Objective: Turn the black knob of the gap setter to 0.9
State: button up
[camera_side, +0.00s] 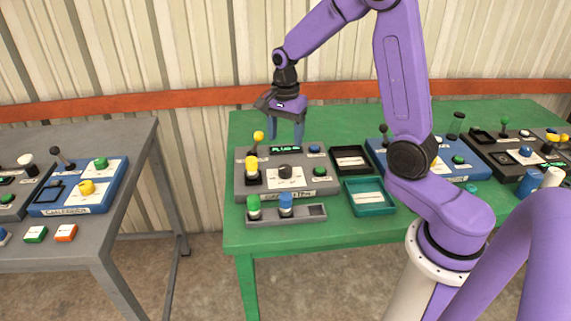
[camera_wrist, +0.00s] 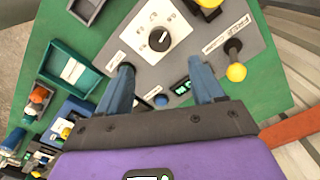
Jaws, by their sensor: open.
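The black knob (camera_side: 285,171) sits on a white dial plate in the middle of a grey console (camera_side: 243,187), taken to be the gap setter. In the wrist view the knob (camera_wrist: 158,41) shows a pale pointer mark; the scale figures are too small to read. A small green-lit display (camera_side: 286,149) is at the console's back edge, its text unreadable. My gripper (camera_side: 285,139) is open and empty, pointing down above the back of the console. In the wrist view my gripper (camera_wrist: 160,66) has its fingers apart, not touching the knob.
A yellow-balled lever (camera_side: 258,137) stands at the console's back left, near my fingers. A yellow-topped control (camera_side: 252,163), a blue button (camera_side: 314,148) and a green button (camera_side: 319,171) surround the knob. A black tray (camera_side: 337,173) and teal tray (camera_side: 349,209) lie to the right.

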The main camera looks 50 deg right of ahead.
aim_at(285, 167)
notch_tip(285, 167, down, 10)
dwell(0.4)
jog(key=c, duration=1.1)
jog(key=shift+o, duration=0.2)
